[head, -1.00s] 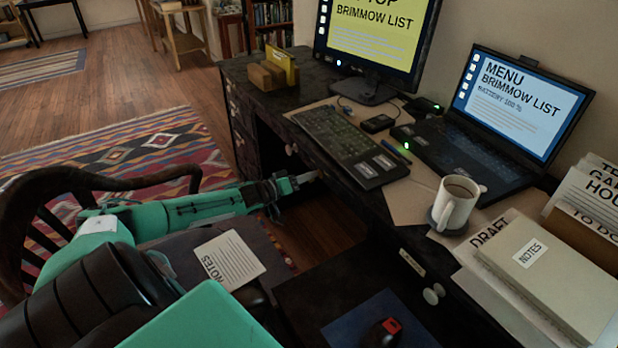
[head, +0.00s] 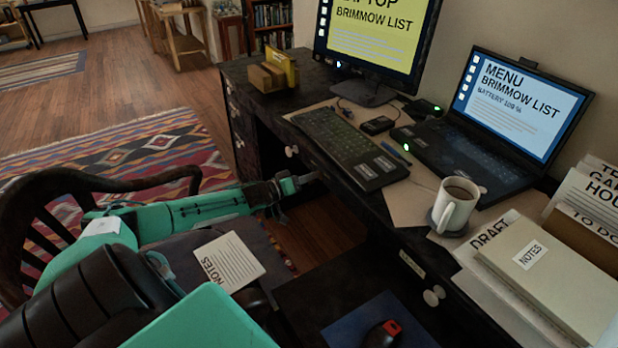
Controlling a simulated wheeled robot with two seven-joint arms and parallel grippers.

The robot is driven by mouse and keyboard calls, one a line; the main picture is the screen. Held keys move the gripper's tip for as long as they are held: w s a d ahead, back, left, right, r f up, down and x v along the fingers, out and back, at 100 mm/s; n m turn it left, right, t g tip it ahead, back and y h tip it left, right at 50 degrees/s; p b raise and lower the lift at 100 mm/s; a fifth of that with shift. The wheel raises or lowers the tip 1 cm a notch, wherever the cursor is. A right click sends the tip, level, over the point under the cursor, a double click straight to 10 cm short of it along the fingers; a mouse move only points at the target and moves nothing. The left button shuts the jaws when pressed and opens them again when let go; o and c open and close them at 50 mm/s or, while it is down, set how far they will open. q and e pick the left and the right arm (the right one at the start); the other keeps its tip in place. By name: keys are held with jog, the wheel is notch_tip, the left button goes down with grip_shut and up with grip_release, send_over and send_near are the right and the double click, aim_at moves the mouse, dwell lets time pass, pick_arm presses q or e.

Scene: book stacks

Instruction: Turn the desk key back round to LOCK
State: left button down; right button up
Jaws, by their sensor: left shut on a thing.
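My left gripper (head: 291,185) reaches in from the left to the front of the dark desk (head: 340,203), under the desktop edge. It is shut on the desk key at the drawer front. The key itself is too small and too covered by the fingers to make out, so its angle cannot be told. My right gripper is not in view.
A wooden chair (head: 62,182) stands left under my arm, with a NOTES sheet (head: 228,262) by its seat. The desktop holds a keyboard (head: 345,143), laptop (head: 520,105), mug (head: 455,205) and notebook (head: 545,275).

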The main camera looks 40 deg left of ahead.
pick_arm(q)
jog(key=shift+r+m+p, duration=0.1)
jog(key=shift+m+p, duration=0.35)
jog(key=shift+m, duration=0.65)
jog(key=m+p, duration=0.2)
jog(key=m, duration=0.1)
jog(key=shift+d+m, duration=0.15)
jog(key=shift+m, duration=0.15)
jog(key=m+p, duration=0.1)
jog(key=m, duration=0.2)
jog(key=shift+s+d+m, duration=0.1)
jog(key=shift+m, duration=0.2)
jog(key=m, duration=0.2)
jog(key=shift+m, duration=0.3)
jog(key=shift+d+m, duration=0.15)
jog(key=shift+m, duration=1.75)
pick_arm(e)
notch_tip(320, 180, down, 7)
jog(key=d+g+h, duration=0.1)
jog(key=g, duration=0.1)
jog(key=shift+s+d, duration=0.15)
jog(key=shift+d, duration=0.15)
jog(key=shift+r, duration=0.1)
